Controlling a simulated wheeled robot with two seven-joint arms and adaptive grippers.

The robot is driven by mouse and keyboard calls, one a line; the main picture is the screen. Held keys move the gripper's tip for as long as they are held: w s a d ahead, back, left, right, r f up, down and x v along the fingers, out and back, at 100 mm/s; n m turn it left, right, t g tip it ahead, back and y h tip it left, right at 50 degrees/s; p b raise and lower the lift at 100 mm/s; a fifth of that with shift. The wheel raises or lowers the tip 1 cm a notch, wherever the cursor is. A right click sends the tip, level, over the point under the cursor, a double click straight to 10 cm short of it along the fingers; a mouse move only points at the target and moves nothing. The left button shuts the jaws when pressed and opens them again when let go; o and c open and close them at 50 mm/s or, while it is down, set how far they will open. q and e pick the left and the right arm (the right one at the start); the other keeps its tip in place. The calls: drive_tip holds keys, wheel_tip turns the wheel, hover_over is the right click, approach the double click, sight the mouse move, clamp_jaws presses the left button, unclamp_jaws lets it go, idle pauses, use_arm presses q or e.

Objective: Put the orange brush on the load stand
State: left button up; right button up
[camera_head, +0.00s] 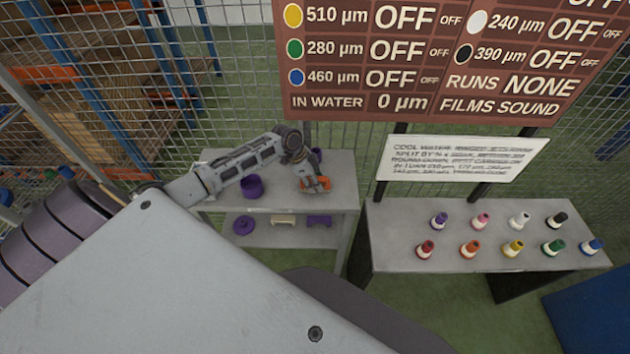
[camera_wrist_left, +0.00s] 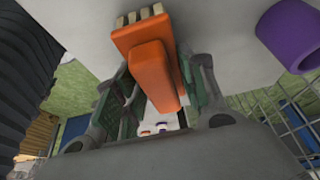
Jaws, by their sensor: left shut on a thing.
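The orange brush (camera_head: 317,184) is in my left gripper (camera_head: 308,177), over the right part of the grey stand's top (camera_head: 221,189). In the left wrist view the brush (camera_wrist_left: 153,68) shows its orange block and handle with pale bristles, between the two dark finger pads of the left gripper (camera_wrist_left: 155,85). The gripper is shut on it. Whether the brush touches the stand's surface I cannot tell. My right gripper is not in view. Which surface is named the load stand is not marked in these views.
A purple cup (camera_head: 252,187) stands on the same top, left of the gripper. Another purple thing (camera_wrist_left: 290,35) is close by in the wrist view. The lower shelf holds purple items (camera_head: 243,225) and a pale one. A table at right (camera_head: 400,230) carries several coloured bottles.

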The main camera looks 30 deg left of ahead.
use_arm(q)
drive_tip(key=shift+f, duration=0.1)
drive_tip(key=o, duration=0.9)
drive_tip(key=shift+r, duration=0.2)
drive_tip(key=shift+s+a+r, duration=0.1)
drive_tip(key=shift+a+r, duration=0.15)
drive_tip(key=shift+r, duration=0.15)
drive_tip(key=s+a, duration=0.1)
drive_tip(key=a, duration=0.1)
drive_tip(key=s+a+b, duration=0.1)
drive_tip(key=s+a, duration=0.1)
drive_tip(key=a, duration=0.1)
drive_tip(key=s+a, duration=0.1)
drive_tip(key=a, duration=0.1)
drive_tip(key=shift+s+a+b, duration=0.15)
drive_tip(key=shift+s+b, duration=0.15)
drive_tip(key=shift+s+a, duration=0.45)
drive_tip(key=shift+a, duration=0.25)
drive_tip(key=shift+s+a, duration=0.4)
drive_tip(key=shift+a, duration=0.3)
